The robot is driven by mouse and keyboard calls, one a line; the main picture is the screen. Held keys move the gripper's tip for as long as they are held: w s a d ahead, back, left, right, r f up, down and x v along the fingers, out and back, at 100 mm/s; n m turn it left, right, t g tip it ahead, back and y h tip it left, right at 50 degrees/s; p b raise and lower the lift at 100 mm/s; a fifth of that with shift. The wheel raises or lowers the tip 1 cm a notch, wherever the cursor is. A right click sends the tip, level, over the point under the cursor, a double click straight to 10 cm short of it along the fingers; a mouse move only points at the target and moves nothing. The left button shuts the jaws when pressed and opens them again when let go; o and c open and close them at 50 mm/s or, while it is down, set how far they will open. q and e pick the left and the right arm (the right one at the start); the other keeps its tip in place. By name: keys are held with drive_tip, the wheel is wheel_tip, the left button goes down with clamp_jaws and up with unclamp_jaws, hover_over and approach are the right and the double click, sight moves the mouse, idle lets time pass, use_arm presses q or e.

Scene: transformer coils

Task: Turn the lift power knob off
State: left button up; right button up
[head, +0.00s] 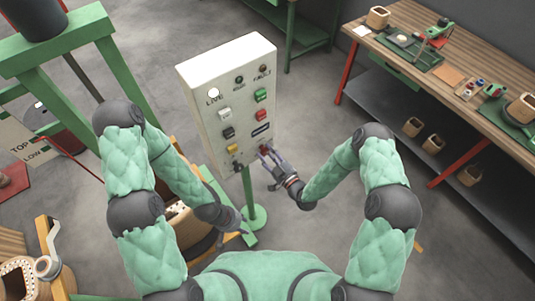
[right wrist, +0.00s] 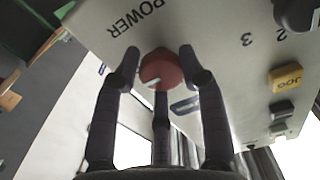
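The white control panel (head: 205,72) stands on a green post in the middle of the head view. The red power knob (right wrist: 160,68) sits on the panel face beside the word POWER, with a pale mark on its lower-left part. My right gripper (head: 266,153) reaches the lower right of the panel. In the right wrist view its fingers (right wrist: 159,56) are open, with the knob between the fingertips; small gaps show at the sides. A third finger lies below the knob. My left gripper (head: 236,222) is low, left of the post; its fingers are too unclear to read.
The panel also carries a yellow JOG button (right wrist: 285,78), dark buttons, a lit LIVE lamp (head: 213,93) and a FAULT lamp. A wooden workbench (head: 462,58) stands at the right, a green frame (head: 60,42) at the left. Floor is clear between panel and bench.

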drive_tip(key=shift+f, duration=0.1)
drive_tip(key=shift+c, duration=0.6)
drive_tip(key=shift+s+f+n+b, duration=0.1)
drive_tip(key=shift+f+n+b, duration=0.1)
drive_tip(key=shift+n+b, duration=0.95)
drive_tip(key=n+b, duration=1.3)
drive_tip(key=b, duration=0.2)
drive_tip(key=shift+n, duration=0.35)
drive_tip(key=shift+c, duration=0.2)
drive_tip(key=shift+r+n+b, duration=0.15)
drive_tip(key=shift+n+b, duration=0.85)
drive_tip(key=shift+d, duration=0.1)
drive_tip(key=o, duration=1.1)
drive_tip(key=shift+o, duration=0.2)
drive_tip(key=shift+r, duration=0.1)
